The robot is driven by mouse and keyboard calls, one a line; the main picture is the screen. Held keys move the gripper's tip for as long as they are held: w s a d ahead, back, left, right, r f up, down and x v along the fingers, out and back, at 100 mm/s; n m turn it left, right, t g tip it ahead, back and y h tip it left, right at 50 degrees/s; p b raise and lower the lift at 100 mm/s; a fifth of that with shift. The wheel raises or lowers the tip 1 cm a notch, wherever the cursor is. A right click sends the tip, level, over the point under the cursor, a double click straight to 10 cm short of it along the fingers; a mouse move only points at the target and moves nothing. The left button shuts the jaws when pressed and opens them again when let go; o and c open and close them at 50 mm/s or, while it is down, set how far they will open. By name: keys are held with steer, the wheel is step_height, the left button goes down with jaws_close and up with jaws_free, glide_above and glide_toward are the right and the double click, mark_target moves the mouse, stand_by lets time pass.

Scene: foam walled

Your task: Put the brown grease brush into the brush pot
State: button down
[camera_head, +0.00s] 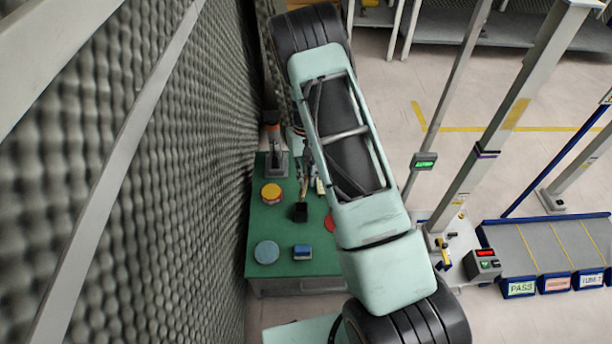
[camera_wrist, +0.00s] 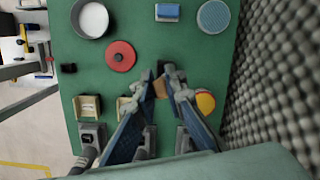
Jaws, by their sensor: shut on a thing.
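My gripper (camera_wrist: 160,78) reaches down over the green bench, its two fingers closed towards each other. A small brown piece (camera_wrist: 160,88), which looks like part of the brown grease brush, shows between the fingers in the wrist view. Most of the brush is hidden by the fingers. In the head view my gripper (camera_head: 303,186) is small, with a dark block shape (camera_head: 300,212) at its tip; I cannot tell whether it is brush or fingertip. A round open container with a pale inside (camera_wrist: 92,18), perhaps the brush pot, stands at the top left in the wrist view, apart from my gripper.
On the green bench (camera_head: 285,225) are a red disc (camera_wrist: 120,56), a yellow round thing (camera_wrist: 205,102), a blue disc (camera_wrist: 213,17), a blue block (camera_wrist: 167,12) and a small black block (camera_wrist: 68,68). A foam wall (camera_wrist: 275,80) rises close along one side.

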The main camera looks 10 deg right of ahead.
step_height(320, 180, down, 8)
steer(key=b, duration=0.5)
stand_by(0.5)
steer(key=c, duration=1.9)
jaws_free()
steer(key=shift+r, duration=0.15)
steer(key=r, duration=0.4)
steer(key=w+r, duration=0.1)
steer(key=r, duration=0.2)
steer(key=w+r, duration=0.1)
steer(key=r, duration=0.3)
steer(key=shift+d+r, duration=0.2)
steer(key=shift+r, duration=0.15)
